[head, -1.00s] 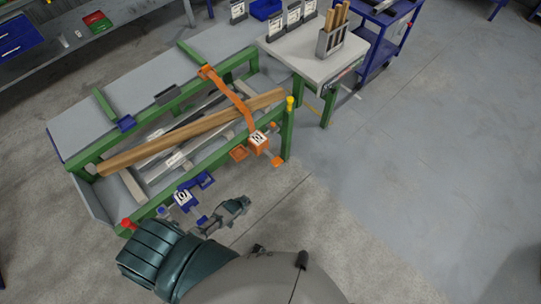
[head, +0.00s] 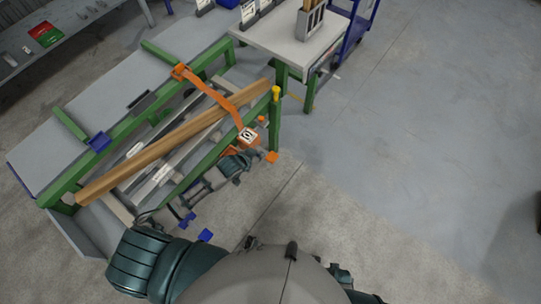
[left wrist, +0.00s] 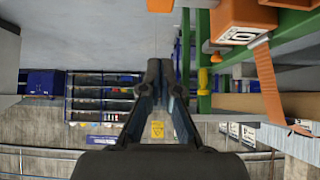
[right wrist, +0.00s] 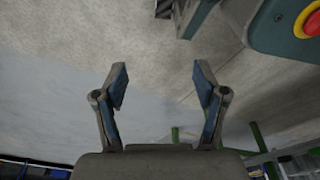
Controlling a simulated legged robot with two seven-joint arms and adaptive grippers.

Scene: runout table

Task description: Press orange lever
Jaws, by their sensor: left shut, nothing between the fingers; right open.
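The orange lever's labelled box (head: 247,137) sits at the near right corner of the green-framed table, with an orange strap-like arm running back across the timber. A small orange end piece (head: 272,157) sticks out below the box. My left gripper (head: 257,154) is beside and just below the box, close to the end piece; I cannot tell if they touch. In the left wrist view its fingers (left wrist: 166,68) are shut and empty, with an orange block (left wrist: 160,5) ahead at the top edge and the labelled box (left wrist: 243,20) to the right. My right gripper (right wrist: 161,82) is open and empty over the floor.
A wooden beam (head: 165,150) lies across the green frame (head: 195,165). A yellow-topped post (head: 276,93) stands behind the box. Floor (head: 400,150) to the right is clear.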

